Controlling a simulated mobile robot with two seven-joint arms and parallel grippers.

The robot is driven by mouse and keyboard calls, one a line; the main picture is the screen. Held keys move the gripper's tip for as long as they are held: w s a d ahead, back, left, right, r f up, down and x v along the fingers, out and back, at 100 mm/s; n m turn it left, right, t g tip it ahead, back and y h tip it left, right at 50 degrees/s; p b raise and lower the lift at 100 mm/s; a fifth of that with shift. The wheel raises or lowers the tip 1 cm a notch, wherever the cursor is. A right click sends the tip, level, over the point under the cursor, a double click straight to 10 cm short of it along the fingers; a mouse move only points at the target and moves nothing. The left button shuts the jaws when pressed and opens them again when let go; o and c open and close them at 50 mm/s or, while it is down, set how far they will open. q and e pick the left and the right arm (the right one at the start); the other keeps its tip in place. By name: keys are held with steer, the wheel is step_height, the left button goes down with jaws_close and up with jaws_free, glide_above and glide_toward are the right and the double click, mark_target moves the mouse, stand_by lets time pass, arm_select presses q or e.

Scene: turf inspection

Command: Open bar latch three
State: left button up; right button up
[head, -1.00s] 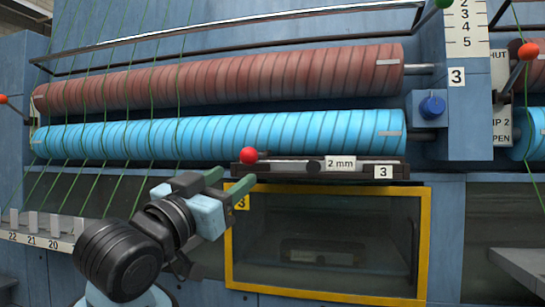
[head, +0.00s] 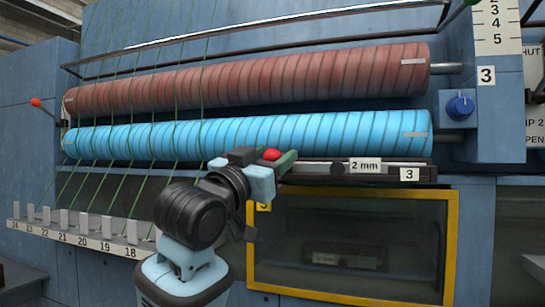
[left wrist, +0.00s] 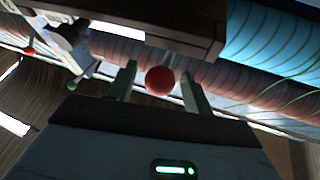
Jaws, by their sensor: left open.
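The latch bar (head: 400,162) is a dark horizontal rail under the blue roller, with "2 mm" and "3" labels. A red ball knob (head: 271,154) is at its left end. My left gripper (head: 272,160) is at the knob, partly hiding it and the bar's left end. In the left wrist view the red knob (left wrist: 160,80) shows between the two green fingers of my open left gripper (left wrist: 161,82), with a gap visible on the left; contact on the right is unclear. My right gripper is out of view.
A yellow-framed window (head: 452,240) marked 3 lies below the bar. A blue roller (head: 300,136) and a red-brown roller (head: 250,78) run above. Green strands cross at left over a numbered rail (head: 75,238). A blue dial (head: 460,106) is at right.

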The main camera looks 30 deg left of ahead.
arm_select(q)
steer(key=shift+w+r, duration=0.1)
steer(key=shift+w, duration=0.1)
jaws_close()
stand_by(0.3)
